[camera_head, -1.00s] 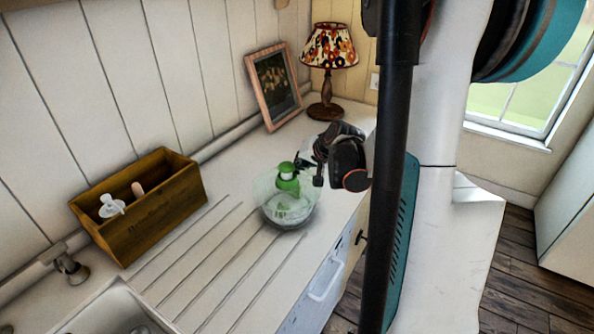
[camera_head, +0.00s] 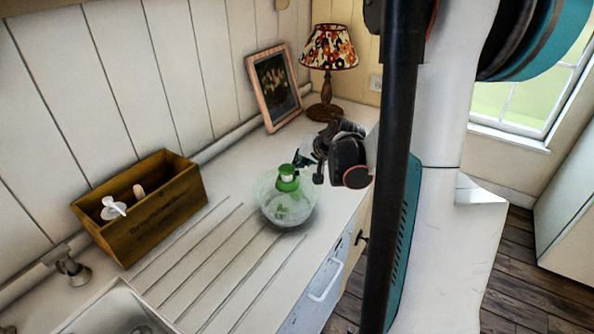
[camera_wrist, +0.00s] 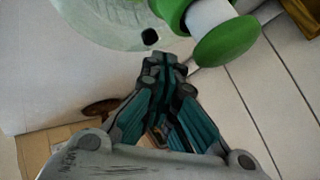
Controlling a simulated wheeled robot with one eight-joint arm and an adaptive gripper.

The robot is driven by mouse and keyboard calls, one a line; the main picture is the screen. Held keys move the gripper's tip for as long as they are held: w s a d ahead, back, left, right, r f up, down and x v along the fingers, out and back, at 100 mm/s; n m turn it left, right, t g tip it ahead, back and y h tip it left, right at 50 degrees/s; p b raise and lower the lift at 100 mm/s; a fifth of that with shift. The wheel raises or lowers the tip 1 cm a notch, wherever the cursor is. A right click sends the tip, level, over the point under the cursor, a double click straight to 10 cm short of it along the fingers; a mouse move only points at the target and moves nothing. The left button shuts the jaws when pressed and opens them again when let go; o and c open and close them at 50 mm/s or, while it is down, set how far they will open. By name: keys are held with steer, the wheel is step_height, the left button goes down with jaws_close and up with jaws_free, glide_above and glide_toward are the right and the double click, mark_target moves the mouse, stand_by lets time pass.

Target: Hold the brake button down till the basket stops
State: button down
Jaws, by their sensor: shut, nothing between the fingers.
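The salad spinner (camera_head: 268,207) stands on the counter, a clear bowl with a tall green pump knob (camera_head: 287,178) on its lid. In the wrist view the green knob (camera_wrist: 226,40) on its white stem fills the top right. A small black button, seemingly the brake button (camera_wrist: 150,37), sits on the pale lid (camera_wrist: 105,28). My gripper (camera_wrist: 158,60) is shut and empty, its tips just short of the button in the picture; I cannot tell whether they touch it. In the head view my gripper (camera_head: 304,159) is just behind and right of the knob. The basket inside is blurry.
A wooden box (camera_head: 145,227) with brushes stands left, near the sink (camera_head: 95,310). A picture frame (camera_head: 273,86) and a lamp (camera_head: 328,62) stand at the back. Grooved drainboard (camera_head: 190,265) lies clear between box and spinner.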

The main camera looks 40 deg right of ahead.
steer(key=shift+r, duration=0.1)
step_height(320, 180, up, 5)
steer(key=p, duration=0.3)
stand_by(0.5)
stand_by(0.4)
